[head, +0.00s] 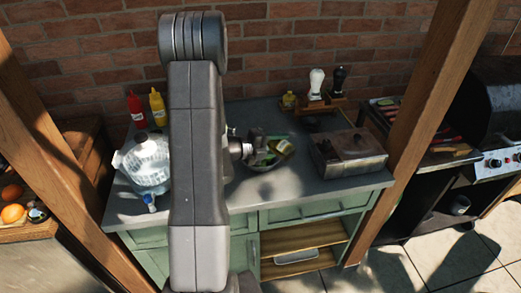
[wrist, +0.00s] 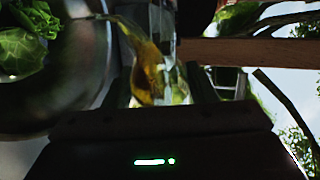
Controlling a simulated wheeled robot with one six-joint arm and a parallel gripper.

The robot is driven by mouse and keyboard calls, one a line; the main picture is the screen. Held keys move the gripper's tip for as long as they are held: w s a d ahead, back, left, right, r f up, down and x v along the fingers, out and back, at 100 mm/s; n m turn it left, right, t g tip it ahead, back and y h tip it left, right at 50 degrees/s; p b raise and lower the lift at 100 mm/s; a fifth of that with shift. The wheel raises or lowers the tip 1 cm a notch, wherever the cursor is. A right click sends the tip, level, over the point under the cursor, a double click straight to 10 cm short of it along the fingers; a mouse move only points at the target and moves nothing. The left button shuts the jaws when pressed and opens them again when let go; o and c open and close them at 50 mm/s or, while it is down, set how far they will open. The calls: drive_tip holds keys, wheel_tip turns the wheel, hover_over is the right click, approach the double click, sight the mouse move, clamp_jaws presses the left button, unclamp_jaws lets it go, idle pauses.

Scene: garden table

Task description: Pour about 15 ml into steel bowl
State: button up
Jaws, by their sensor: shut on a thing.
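The steel bowl (wrist: 92,85) fills the left of the wrist view, with green leaves (wrist: 25,45) inside. In the head view the bowl (head: 262,169) sits on the counter just right of my arm, partly covered. My gripper (wrist: 160,85) is shut on a clear glass bottle (wrist: 150,65) holding yellow-gold liquid. The bottle is tilted, beside and over the bowl's edge. In the head view the bottle (head: 284,147) shows small above the bowl. I cannot tell whether liquid is leaving it.
A glass drink dispenser (head: 146,160) stands left of my arm, with red (head: 135,108) and yellow (head: 158,106) squeeze bottles behind. A metal lidded box (head: 348,152) is on the right. White (head: 316,84) and dark (head: 339,80) mills stand behind.

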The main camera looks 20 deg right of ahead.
drive_tip(key=shift+r, duration=0.1)
idle(0.5)
idle(1.3)
drive_tip(key=shift+d+f+m+t+y+b, duration=0.1)
drive_tip(key=shift+f+m+t+y+b, duration=0.35)
drive_tip(key=shift+b, duration=0.8)
drive_tip(key=shift+s+f+m+b, duration=0.2)
drive_tip(key=shift+f+m+b, duration=0.25)
drive_tip(key=shift+b, duration=0.35)
drive_tip(key=shift+w+r, duration=0.1)
drive_tip(key=shift+r, duration=0.4)
drive_tip(key=shift+m+t, duration=0.25)
drive_tip(key=shift+m, duration=0.05)
